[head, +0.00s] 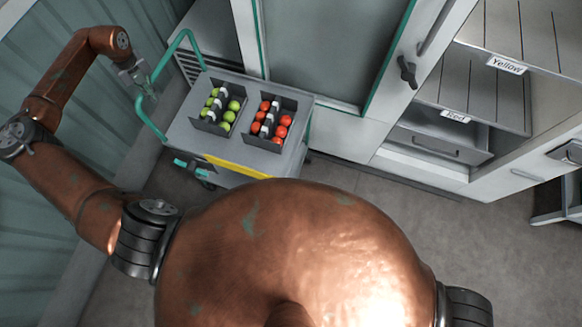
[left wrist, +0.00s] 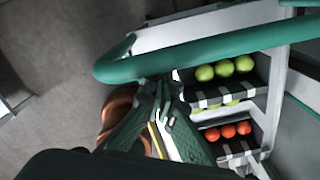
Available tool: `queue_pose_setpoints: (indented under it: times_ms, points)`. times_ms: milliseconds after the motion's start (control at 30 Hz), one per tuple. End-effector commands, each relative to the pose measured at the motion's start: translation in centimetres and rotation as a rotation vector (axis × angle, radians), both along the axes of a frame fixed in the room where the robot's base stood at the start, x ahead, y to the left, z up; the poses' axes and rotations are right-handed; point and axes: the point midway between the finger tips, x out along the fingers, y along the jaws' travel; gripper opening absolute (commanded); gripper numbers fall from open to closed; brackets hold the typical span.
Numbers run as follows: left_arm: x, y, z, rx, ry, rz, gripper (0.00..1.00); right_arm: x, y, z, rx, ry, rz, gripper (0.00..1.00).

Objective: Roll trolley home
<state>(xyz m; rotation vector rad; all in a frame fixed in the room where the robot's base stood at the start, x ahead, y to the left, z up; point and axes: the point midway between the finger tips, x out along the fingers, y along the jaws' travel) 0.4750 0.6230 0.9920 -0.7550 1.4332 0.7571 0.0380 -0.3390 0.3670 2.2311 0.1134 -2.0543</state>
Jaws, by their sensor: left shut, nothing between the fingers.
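The grey trolley (head: 184,133) stands left of centre in the head view, with a yellow strip on its near edge. Its green push handle (head: 143,119) rises at its left end. The handle also crosses the left wrist view (left wrist: 210,52). My left gripper (head: 148,92) is at the handle, its fingers shut and empty. In the left wrist view its fingertips (left wrist: 161,84) lie close against the bar; I cannot tell whether they touch. My right gripper is not in view.
The trolley carries a box of green tomatoes (head: 220,105) and a box of red tomatoes (head: 273,124). A cabinet with shelves labelled Yellow (head: 507,64) and Red (head: 454,115) stands at right. Corrugated wall (head: 60,40) lies at left. Floor (head: 430,225) is clear at lower right.

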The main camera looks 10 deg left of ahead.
Motion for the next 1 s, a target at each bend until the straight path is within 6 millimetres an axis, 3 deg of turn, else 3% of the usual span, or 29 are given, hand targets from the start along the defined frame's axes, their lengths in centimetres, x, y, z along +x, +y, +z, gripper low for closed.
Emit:
queue_pose_setpoints:
  times_ms: [433, 1000]
  points:
    - [0.1, 0.8, -0.1, -0.001, 0.001, 0.001, 0.0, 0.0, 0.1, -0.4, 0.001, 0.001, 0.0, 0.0]
    - [0.7, 8.4, -0.2, 0.0, -0.001, 0.003, 0.0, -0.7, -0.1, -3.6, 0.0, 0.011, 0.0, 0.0]
